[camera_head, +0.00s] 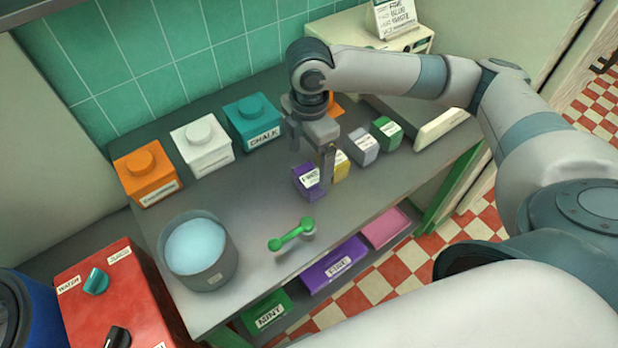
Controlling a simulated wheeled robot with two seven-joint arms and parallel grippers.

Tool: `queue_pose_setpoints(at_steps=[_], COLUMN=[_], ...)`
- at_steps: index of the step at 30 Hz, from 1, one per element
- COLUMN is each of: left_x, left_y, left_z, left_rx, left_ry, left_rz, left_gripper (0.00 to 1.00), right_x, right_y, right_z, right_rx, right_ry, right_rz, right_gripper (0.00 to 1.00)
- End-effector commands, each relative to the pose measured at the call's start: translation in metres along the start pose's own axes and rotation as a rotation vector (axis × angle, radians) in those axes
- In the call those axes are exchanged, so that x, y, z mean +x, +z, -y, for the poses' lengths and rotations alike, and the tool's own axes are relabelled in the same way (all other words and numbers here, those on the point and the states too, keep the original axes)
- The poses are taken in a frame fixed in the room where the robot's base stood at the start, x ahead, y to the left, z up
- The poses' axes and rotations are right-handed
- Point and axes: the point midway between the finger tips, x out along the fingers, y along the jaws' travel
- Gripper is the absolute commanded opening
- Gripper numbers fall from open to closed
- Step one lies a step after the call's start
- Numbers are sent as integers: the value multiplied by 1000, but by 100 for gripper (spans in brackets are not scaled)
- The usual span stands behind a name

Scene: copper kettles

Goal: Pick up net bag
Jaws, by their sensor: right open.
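I cannot make out a net bag in the head view. My right gripper (311,157) points down over the middle of the grey table, with its jaws open and no held thing visible. Its nearer finger overlaps the edges of a small purple labelled box (308,183) and a small yellow box (342,166). I cannot tell whether it touches either. The gripper and wrist hide part of the table and most of an orange thing (336,107) behind them. My left gripper is not in view.
A teal box (252,116), a white box (203,156) and an orange box (146,180) line the wall. Grey (363,147) and green (386,134) small boxes stand right. Bare table (245,205) lies between.

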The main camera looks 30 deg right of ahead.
Motion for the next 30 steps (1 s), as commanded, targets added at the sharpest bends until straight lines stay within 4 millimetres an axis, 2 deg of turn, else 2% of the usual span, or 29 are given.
queue_pose_setpoints(at_steps=[6,22,30], left_x=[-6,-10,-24], left_y=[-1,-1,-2], left_z=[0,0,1], left_rx=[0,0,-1], left_ry=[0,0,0], left_rz=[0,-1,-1], left_gripper=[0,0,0], right_x=[22,31,64], right_y=[0,0,0], right_z=[0,0,-1], right_rx=[2,1,2], right_ry=[-1,-3,-3], right_rz=[-1,0,0], right_gripper=[84,84,84])
